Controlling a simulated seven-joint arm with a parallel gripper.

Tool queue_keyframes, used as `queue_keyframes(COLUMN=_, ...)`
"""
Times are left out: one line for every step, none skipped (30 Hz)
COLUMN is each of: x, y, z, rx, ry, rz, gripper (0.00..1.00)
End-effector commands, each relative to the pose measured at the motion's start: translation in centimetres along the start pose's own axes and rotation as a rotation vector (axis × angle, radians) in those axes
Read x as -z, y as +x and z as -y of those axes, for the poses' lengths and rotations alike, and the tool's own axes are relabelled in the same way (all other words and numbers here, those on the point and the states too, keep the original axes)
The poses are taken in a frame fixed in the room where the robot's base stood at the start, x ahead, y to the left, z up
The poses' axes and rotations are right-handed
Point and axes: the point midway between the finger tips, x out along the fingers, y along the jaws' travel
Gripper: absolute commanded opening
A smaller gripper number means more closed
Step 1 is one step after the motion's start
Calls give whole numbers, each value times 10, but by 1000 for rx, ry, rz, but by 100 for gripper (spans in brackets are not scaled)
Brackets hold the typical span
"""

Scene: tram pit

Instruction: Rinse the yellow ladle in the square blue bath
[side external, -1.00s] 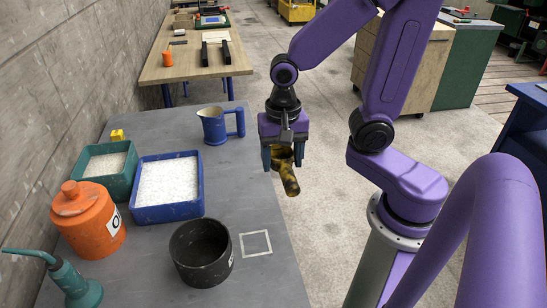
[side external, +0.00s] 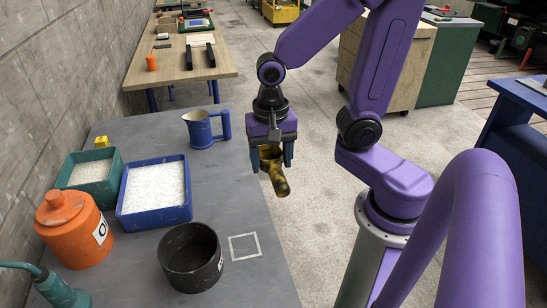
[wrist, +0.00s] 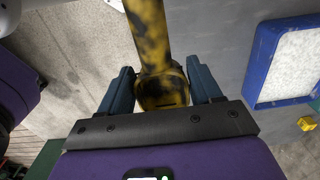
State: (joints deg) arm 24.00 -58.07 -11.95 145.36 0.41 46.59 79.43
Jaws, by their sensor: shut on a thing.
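The yellow ladle (side external: 280,184), stained with dark patches, is between the blue fingers of my gripper (side external: 271,166). It hangs tilted beside the right edge of the grey table. In the wrist view, the ladle (wrist: 150,35) runs up from between the two fingers (wrist: 160,82), which are shut on it. The square blue bath (side external: 155,217) stands on the table to the left of my gripper, filled with white granular-looking material. Part of the blue bath (wrist: 252,75) also shows at the right of the wrist view. The ladle is clear of the bath.
A green tray (side external: 112,192) with similar white filling adjoins the bath. A blue mug (side external: 200,130) stands behind. A black pot (side external: 192,270), an orange jar (side external: 72,230) and a small yellow block (side external: 101,142) are on the table (side external: 235,205). A white square outline (side external: 245,246) is bare.

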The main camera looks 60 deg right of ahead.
Motion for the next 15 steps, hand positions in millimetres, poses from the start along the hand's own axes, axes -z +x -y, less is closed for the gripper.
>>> queue_keyframes(x=1, y=-2, z=6, rx=0, ry=12, rz=6, gripper=30)
queue_keyframes(x=2, y=-3, z=11, rx=1, ry=21, rz=10, gripper=30)
queue_keyframes(x=3, y=-5, z=19, rx=1, ry=35, rz=17, gripper=30)
queue_keyframes(x=4, y=-7, z=25, rx=2, ry=47, rz=24, gripper=30)
queue_keyframes(x=5, y=-9, z=33, rx=3, ry=62, rz=32, gripper=30)
queue_keyframes(x=7, y=-11, z=44, rx=4, ry=81, rz=43, gripper=30)
queue_keyframes(x=9, y=-13, z=52, rx=6, ry=98, rz=52, gripper=30)
queue_keyframes(x=10, y=-15, z=61, rx=8, ry=115, rz=62, gripper=30)
queue_keyframes(x=13, y=-17, z=73, rx=9, ry=137, rz=75, gripper=30)
queue_keyframes(x=15, y=-19, z=82, rx=11, ry=153, rz=86, gripper=30)
queue_keyframes(x=18, y=-20, z=90, rx=13, ry=169, rz=95, gripper=30)
queue_keyframes(x=21, y=-22, z=102, rx=15, ry=190, rz=110, gripper=30)
queue_keyframes(x=23, y=-23, z=111, rx=18, ry=204, rz=120, gripper=30)
queue_keyframes(x=26, y=-24, z=119, rx=21, ry=220, rz=130, gripper=30)
queue_keyframes(x=29, y=-25, z=130, rx=23, ry=240, rz=145, gripper=30)
